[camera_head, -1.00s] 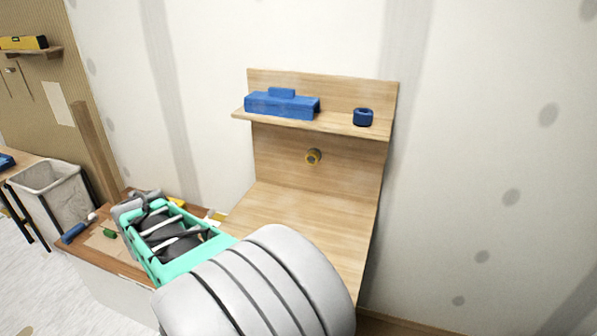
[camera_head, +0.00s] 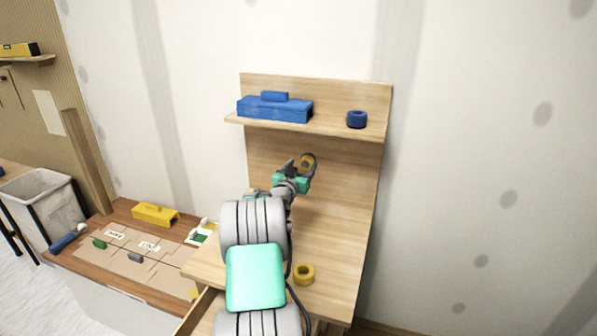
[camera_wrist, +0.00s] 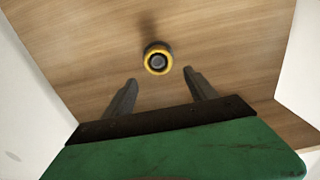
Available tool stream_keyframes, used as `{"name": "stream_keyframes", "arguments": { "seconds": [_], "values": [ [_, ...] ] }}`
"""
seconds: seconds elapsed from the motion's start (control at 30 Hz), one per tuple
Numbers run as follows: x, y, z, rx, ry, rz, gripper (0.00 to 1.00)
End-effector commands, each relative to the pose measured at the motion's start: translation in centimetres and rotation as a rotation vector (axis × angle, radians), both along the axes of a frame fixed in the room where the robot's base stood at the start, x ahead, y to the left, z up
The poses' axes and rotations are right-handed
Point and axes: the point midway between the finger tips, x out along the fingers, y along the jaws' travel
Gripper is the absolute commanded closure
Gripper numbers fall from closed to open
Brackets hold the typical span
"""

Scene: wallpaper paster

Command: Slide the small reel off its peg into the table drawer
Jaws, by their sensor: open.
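The small reel (camera_head: 307,161), a yellow ring with a dark rim, is on the upright back board below the shelf; its peg is hard to make out. In the wrist view the reel (camera_wrist: 147,62) faces me, just beyond the fingertips and roughly centred between them. My gripper (camera_wrist: 160,77) is open and empty, with a finger on either side of the line to the reel. In the head view my gripper (camera_head: 299,169) reaches up to the board and partly overlaps the reel. What looks like the open table drawer (camera_head: 200,312) is at the bottom, mostly hidden by my arm.
A yellow roll (camera_head: 304,274) sits on the tabletop, right of my arm. The shelf (camera_head: 330,131) above holds a blue box (camera_head: 274,109) and a blue roll (camera_head: 357,119). A lower bench (camera_head: 140,255) with small tools stands left. The board around the reel is clear.

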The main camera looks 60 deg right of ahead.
Motion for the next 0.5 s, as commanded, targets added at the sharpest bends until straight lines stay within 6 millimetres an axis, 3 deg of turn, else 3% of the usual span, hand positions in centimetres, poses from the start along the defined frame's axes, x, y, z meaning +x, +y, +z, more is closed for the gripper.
{"name": "stream_keyframes", "arguments": {
  "seconds": [0.2,0.5],
  "values": [
    [0.6,-3.9,0.0,0.001,0.000,0.000,0.34],
    [0.9,-5.1,0.0,0.002,0.000,0.001,0.34]
  ]
}}
